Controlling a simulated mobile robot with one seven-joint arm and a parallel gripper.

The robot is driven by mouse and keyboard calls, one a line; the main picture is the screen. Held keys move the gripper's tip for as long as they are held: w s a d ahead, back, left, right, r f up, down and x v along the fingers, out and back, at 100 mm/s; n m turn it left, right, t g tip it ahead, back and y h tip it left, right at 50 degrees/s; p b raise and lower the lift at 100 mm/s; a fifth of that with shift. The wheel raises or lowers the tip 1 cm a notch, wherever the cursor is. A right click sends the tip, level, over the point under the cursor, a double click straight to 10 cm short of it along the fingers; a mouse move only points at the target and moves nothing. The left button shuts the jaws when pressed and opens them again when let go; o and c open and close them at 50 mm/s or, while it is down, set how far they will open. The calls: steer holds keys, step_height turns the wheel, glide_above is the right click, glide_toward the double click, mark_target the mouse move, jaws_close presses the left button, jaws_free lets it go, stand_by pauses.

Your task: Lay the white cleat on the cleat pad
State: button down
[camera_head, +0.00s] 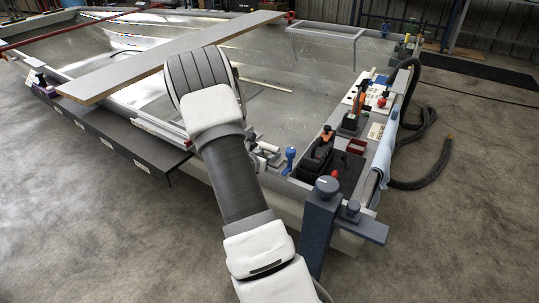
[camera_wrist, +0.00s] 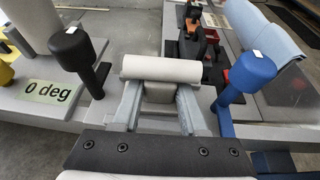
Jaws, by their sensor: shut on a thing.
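The white cleat (camera_wrist: 160,68) is a pale rounded bar lying crosswise at the fingertips in the wrist view. My gripper (camera_wrist: 159,98) is shut on it, with a grey block between the two fingers just below the bar. In the head view my own arm covers most of the gripper; a small pale bar (camera_head: 268,147) beside the arm seems to be the cleat. I cannot pick out the cleat pad for certain in either view. Whether the cleat touches anything beneath it cannot be told.
A black-headed post (camera_wrist: 78,50) stands left of my gripper and a blue-headed post (camera_wrist: 246,75) right. A "0 deg" plate (camera_wrist: 52,92) lies left. A plank (camera_head: 170,55) spans the hull. Tools crowd the right bench, with a blue cloth (camera_head: 383,155) over its edge.

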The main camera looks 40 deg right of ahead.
steer(key=shift+f, duration=0.2)
steer(key=shift+c, duration=2.2)
jaws_free()
steer(key=shift+r, duration=0.1)
